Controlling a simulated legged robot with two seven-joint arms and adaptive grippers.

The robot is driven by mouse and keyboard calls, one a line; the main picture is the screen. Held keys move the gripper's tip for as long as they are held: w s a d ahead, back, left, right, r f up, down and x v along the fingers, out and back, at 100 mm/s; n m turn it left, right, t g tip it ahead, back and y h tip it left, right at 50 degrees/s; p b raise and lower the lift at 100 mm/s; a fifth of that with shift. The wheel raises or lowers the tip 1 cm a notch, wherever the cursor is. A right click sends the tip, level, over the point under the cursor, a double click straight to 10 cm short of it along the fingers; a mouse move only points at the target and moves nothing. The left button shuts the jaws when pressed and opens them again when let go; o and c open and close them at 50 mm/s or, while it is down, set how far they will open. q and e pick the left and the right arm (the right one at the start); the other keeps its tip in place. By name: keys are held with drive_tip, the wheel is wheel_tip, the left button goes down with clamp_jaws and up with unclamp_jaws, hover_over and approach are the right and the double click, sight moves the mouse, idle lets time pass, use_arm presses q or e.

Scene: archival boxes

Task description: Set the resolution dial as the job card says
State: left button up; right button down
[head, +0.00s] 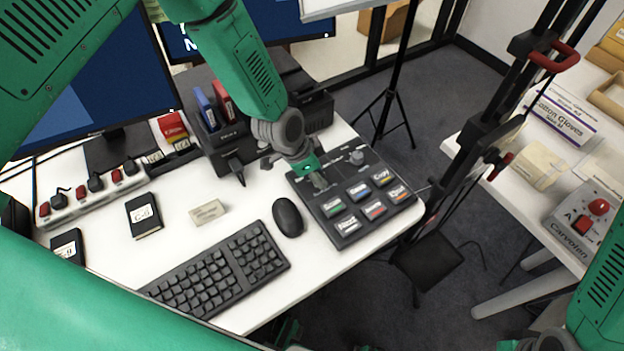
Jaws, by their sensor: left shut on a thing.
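The control panel (335,222) is a dark slab on the white desk's right end, with several labelled coloured buttons, including Scan, Copy and Quit. My left gripper (318,181) points down at its upper left part and is shut on a dial there. The gripper mostly hides this dial, and its setting cannot be read. A second, grey knob (357,157) stands uncovered to the right of the gripper. A small beige card or block (208,212) lies left of the mouse; its print is too small to read. My right arm shows at the lower right; its fingers are not clear.
A black mouse (288,217) and keyboard (222,272) lie left of the panel. A power strip (95,190) and small black boxes (144,214) are farther left. A tripod (392,95) stands behind. A side table at right holds a glove box (560,115) and a red-button box (585,222).

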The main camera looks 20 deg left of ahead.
use_arm(q)
drive_tip(key=shift+w, duration=0.1)
drive_tip(key=o, duration=1.1)
drive_tip(key=shift+o, duration=0.2)
drive_tip(key=v, duration=1.1)
drive_tip(key=shift+a+r, duration=0.15)
drive_tip(key=shift+r, duration=0.25)
drive_tip(key=shift+f, duration=0.1)
